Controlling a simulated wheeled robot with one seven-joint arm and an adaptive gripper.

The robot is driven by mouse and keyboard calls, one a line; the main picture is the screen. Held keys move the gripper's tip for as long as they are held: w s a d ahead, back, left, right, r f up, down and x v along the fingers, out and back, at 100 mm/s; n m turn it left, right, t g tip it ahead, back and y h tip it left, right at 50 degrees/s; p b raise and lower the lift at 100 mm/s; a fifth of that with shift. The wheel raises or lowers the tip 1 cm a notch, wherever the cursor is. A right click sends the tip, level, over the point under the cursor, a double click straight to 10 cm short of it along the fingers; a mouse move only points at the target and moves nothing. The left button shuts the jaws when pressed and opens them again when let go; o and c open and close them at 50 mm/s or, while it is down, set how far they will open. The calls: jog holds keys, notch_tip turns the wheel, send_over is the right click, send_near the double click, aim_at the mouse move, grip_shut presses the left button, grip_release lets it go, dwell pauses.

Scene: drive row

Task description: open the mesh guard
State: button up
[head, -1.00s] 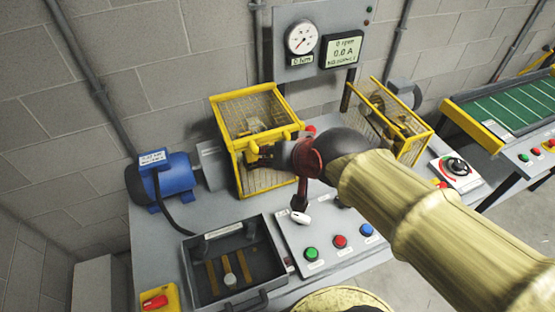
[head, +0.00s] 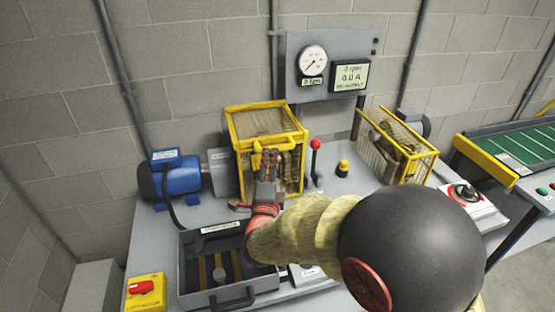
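The nearer mesh guard (head: 236,160) is a yellow-framed wire cage on the grey bench, left of centre, and looks closed. Its yellow handle (head: 285,147) runs along the upper front edge. My gripper (head: 267,158) is in front of the cage, fingers pointing up at the handle. The fingers look close together, but I cannot tell whether they touch or grip the handle. My wrist and arm hide the lower front of the cage. A second yellow mesh guard (head: 425,160) stands further right.
A blue motor (head: 176,180) stands left of the cage. A red-knobbed lever (head: 315,146) and a small yellow-topped part (head: 343,168) stand to its right. A dark tray (head: 190,270) and a yellow switch box (head: 146,293) are in front. A gauge panel (head: 330,40) is behind.

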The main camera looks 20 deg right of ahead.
jog(key=shift+m+h, duration=0.7)
jog(key=shift+h, duration=0.1)
jog(key=x, duration=0.2)
jog(key=b+x, duration=0.1)
jog(key=x, duration=0.1)
jog(key=d+f+b+x, duration=0.1)
jog(key=x, duration=0.2)
jog(key=shift+s, duration=0.1)
grip_shut()
jog(key=shift+f, duration=0.1)
